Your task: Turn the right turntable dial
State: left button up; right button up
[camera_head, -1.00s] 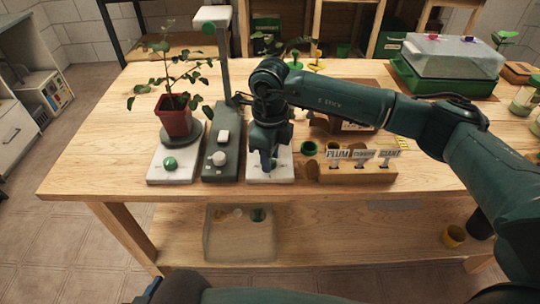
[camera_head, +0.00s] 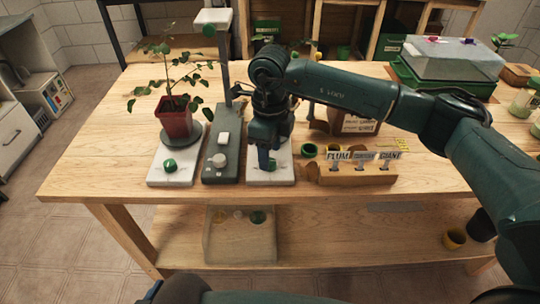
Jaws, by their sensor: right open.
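The right turntable (camera_head: 257,179) has a white base at the front of the table, right of the grey control box. Its green dial (camera_head: 272,163) is mostly hidden behind my right gripper. My right gripper (camera_head: 268,168) points down at the dial with its jaws open; whether it touches the dial I cannot tell. My arm hides the upper part of this turntable. The left turntable (camera_head: 160,178) has a green dial (camera_head: 169,165) and carries a plant in a red pot (camera_head: 174,118). My left gripper is not in view.
The grey control box (camera_head: 221,152) with a tall post stands between the turntables. Right of the right turntable are a wooden label block (camera_head: 357,175) and a small green pot (camera_head: 309,150). A green propagator with a clear lid (camera_head: 447,62) stands at the back right.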

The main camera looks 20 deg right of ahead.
notch_tip(320, 180, up, 11)
jog(key=shift+f, duration=0.15)
